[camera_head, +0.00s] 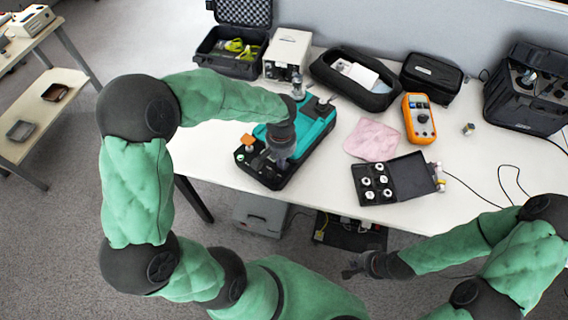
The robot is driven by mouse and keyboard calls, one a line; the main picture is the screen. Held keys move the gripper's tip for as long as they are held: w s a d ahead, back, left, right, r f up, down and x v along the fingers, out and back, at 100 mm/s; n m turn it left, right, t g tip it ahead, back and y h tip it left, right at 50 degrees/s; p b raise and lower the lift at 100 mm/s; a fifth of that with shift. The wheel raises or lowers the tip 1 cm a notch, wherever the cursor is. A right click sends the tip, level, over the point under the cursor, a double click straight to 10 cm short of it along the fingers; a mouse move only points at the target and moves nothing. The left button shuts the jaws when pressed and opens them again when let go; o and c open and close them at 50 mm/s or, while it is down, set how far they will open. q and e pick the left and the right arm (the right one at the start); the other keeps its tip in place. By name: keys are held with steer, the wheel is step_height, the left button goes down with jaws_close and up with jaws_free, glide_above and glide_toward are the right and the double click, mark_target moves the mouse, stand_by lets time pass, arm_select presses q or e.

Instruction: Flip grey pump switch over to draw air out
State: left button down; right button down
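A teal and black device (318,121) sits on the white table, left of the middle. An orange part (248,141) shows on its left side. I cannot make out a grey switch on it; my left arm and gripper cover part of its top. My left gripper (273,160) points down over the near part of the device, at or very close to its surface. Its fingers are too small and dark to tell whether they are open or shut. My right gripper (350,268) hangs in front of the table's near edge, away from the device. Its finger state is unclear.
Behind the device stand a beige box (288,50) and an open black case (232,62). To the right are a black pouch (352,82), an orange multimeter (419,120), a pink cloth (372,140) and an open black case of weights (409,176). Cables lie at the right.

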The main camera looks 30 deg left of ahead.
arm_select(q)
steer(key=shift+f+b, duration=0.45)
steer(key=shift+f, duration=0.25)
stand_by(0.4)
steer(key=shift+r+p, duration=2.8)
steer(key=shift+r, duration=0.75)
steer(key=shift+s+f, duration=0.1)
